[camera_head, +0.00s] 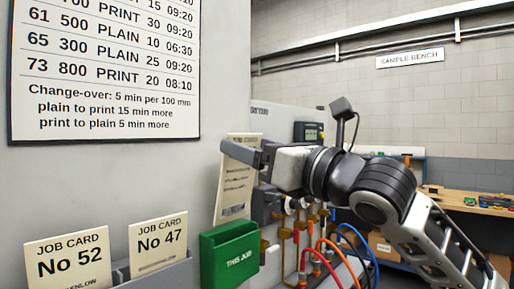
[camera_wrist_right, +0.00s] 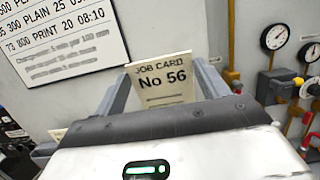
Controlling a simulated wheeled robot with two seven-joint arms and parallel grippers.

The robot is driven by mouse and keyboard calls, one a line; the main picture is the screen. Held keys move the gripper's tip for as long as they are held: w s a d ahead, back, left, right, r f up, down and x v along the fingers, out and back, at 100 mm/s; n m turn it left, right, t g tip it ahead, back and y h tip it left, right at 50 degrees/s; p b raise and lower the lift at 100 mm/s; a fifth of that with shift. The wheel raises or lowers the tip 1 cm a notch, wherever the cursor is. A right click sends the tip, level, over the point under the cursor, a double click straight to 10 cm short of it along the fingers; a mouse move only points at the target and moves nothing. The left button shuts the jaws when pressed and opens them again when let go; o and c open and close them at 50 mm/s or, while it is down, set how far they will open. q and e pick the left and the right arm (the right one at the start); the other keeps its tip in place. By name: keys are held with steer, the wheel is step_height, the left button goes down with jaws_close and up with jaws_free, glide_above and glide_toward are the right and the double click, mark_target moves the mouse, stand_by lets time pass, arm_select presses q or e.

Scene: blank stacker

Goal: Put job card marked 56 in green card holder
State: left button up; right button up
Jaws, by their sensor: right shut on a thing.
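The cream job card marked 56 (camera_head: 234,190) is upright and slightly tilted in the head view. Its number reads clearly in the right wrist view (camera_wrist_right: 162,92). My right gripper (camera_head: 241,153) is shut on the card near its top, with a finger on either side in the wrist view (camera_wrist_right: 160,75). The green card holder (camera_head: 230,258), lettered "THIS JOB", is on the wall below. The card's lower end is close to the holder's top left edge; I cannot tell whether it touches or enters the slot. My left gripper is not in view.
Job cards No 52 (camera_head: 67,262) and No 47 (camera_head: 158,244) stand in a grey rack (camera_head: 165,276) to the left. A schedule board (camera_head: 105,75) hangs above. Coloured hoses (camera_head: 325,262) and brass fittings lie right of the holder. A sample bench (camera_head: 460,199) is behind.

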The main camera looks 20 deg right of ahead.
steer(key=shift+s+d, duration=0.15)
steer(key=shift+f, duration=0.15)
stand_by(0.4)
steer(key=shift+f+b, duration=1.7)
steer(key=shift+f, duration=1.1)
steer(key=o, duration=1.3)
